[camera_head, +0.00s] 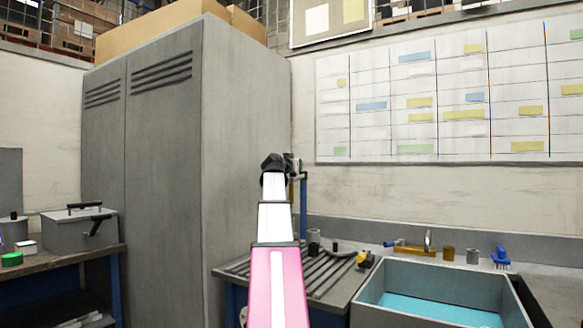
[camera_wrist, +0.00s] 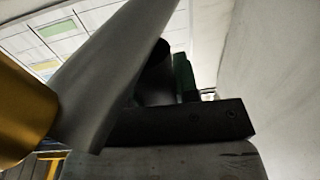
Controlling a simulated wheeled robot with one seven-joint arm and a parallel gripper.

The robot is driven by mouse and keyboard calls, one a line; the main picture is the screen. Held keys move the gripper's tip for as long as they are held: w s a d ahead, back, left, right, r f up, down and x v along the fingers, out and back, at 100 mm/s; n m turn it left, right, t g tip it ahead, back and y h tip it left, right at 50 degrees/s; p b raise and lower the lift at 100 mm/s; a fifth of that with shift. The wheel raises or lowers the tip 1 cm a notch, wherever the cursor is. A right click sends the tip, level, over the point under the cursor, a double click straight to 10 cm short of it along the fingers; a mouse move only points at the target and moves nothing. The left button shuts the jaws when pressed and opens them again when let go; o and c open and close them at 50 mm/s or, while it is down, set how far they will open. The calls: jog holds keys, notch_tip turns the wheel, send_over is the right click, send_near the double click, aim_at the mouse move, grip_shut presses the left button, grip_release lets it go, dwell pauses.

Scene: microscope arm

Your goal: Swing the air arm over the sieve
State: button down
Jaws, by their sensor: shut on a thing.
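My gripper (camera_head: 274,162), dark and small at the end of my pink and white arm, is raised in front of the cabinet's right side. It is shut at the top of the air arm's blue post (camera_head: 303,196), where a brass-coloured part hangs beside the post. My arm and gripper hide most of the air arm. In the wrist view, a brass cylinder (camera_wrist: 22,105) and a pale tapered piece (camera_wrist: 105,75) fill the left, close to the camera. A dark bar (camera_wrist: 185,122) crosses the middle. The exact grip contact is hidden. I cannot make out the sieve in either view.
A ribbed drainboard (camera_head: 335,272) lies below the post, with small dark and grey items and a yellow-ended tool. A sink (camera_head: 470,282) with blue water is at the right. A tall grey cabinet (camera_head: 165,170) stands close on the left.

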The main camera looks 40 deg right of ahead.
jog(key=c, duration=0.8)
grip_release()
jog(key=shift+c, duration=0.2)
jog(key=shift+s+a, duration=0.1)
jog(key=shift+a, duration=0.05)
jog(key=v, duration=1)
jog(key=shift+a, duration=0.25)
jog(key=shift+s+a, duration=0.1)
jog(key=shift+s, duration=0.1)
